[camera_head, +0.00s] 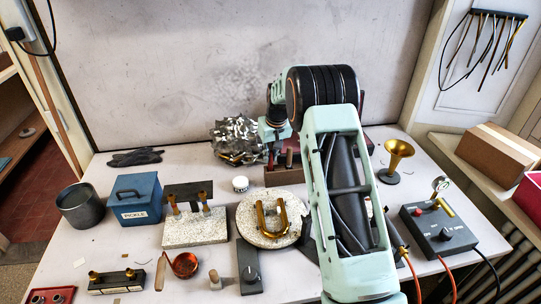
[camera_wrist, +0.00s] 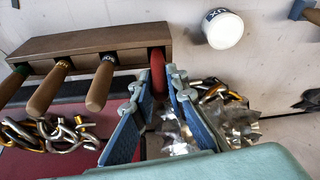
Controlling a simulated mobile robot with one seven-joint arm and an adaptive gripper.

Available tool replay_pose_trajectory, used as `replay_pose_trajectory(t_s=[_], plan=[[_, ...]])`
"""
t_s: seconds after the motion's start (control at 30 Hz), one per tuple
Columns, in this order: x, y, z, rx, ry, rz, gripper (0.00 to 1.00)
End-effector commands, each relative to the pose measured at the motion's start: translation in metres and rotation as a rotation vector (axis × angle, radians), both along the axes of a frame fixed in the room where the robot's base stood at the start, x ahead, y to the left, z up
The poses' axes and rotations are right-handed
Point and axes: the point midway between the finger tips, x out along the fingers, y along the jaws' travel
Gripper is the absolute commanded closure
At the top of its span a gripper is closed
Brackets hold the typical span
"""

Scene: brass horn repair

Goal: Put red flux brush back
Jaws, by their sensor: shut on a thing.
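The red flux brush (camera_wrist: 158,70) shows as a red handle between the finger pads of my gripper (camera_wrist: 161,78) in the wrist view. My gripper is shut on it. The brush is at the right end of the brown wooden rack (camera_wrist: 88,46), by the last hole. I cannot tell how deep it sits, as its lower part is hidden. In the head view my gripper (camera_head: 272,138) is over the left end of the rack (camera_head: 283,178), with the red brush (camera_head: 270,160) just below it. The white flux pot (camera_wrist: 222,28) stands apart from the rack; it also shows in the head view (camera_head: 240,184).
Several wooden-handled tools (camera_wrist: 102,84) stick out of the rack beside the brush. A heap of shiny metal scraps (camera_head: 236,140) lies close behind my gripper. A round stone slab (camera_head: 245,222) with a brass U-tube (camera_head: 262,226) lies in front. The arm hides the bench's middle right.

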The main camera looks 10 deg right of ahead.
Motion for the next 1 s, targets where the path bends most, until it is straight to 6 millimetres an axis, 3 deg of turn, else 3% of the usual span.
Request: replay_pose_trajectory(t_s=[0.07,0.1,0.23,0.67,1.0], plan=[[0.0,0.0,-0.004,0.0,0.0,0.0,1.0],[0.0,0.0,-0.003,0.0,0.0,0.0,0.84],[0.0,0.0,-0.003,0.0,0.001,0.0,0.69],[-0.001,0.0,0.007,0.0,-0.001,0.0,0.69],[-0.019,-0.004,0.073,0.001,-0.004,0.0,0.69]])
